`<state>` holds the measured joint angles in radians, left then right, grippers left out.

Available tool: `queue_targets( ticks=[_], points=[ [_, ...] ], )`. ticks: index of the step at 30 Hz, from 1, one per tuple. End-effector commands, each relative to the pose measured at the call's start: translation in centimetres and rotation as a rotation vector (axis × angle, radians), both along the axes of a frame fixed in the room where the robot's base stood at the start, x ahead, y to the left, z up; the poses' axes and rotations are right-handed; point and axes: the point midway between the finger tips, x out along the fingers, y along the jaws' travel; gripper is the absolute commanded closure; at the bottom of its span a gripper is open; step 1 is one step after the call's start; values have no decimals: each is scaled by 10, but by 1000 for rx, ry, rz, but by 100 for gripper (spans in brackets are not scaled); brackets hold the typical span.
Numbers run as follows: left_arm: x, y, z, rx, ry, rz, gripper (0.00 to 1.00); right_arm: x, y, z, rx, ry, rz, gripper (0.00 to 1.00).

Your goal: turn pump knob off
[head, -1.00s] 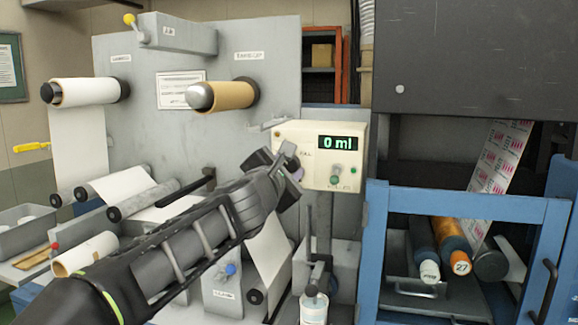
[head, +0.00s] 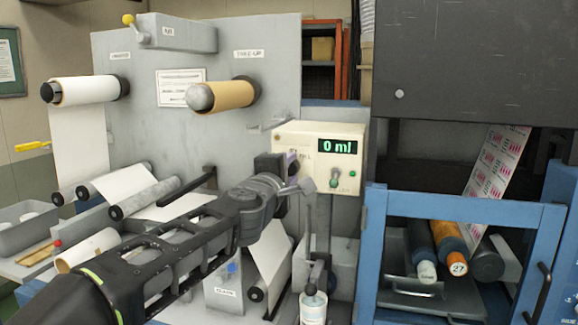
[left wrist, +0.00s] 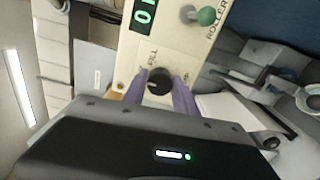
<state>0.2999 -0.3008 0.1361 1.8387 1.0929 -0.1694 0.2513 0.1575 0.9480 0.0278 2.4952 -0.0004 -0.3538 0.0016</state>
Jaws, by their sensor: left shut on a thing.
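The pump box (head: 345,178) is cream with a green display reading 0 ml. In the left wrist view, the box (left wrist: 120,62) shows sloping across the picture. A black round pump knob (left wrist: 158,82) sits on its face beside the word FILL. My left gripper (head: 293,166) is at the box's lower left front. In the left wrist view, the purple fingers of my left gripper (left wrist: 159,92) are on either side of the knob and shut on it. The gripper hides the knob in the head view. My right gripper is not in view.
A green-tipped toggle (head: 334,181) sticks out of the box, close to the right of my gripper. A white bottle (head: 313,308) stands below. A blue frame (head: 465,208) with ink rollers is at the right. Film rolls (head: 90,90) are at the left.

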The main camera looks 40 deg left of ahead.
Motion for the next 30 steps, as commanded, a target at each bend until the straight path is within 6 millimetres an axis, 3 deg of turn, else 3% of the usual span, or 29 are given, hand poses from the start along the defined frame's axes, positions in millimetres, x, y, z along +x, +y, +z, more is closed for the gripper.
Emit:
queue_targets(
  ticks=[19,20,27,30],
  points=[
    [0,0,-2,72,28,-1,100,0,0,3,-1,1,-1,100],
    [0,0,-2,72,28,-1,64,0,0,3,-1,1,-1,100],
    [0,0,-1,71,26,0,45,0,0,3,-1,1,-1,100],
    [0,0,-1,71,26,0,45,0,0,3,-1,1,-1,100]
  ],
)
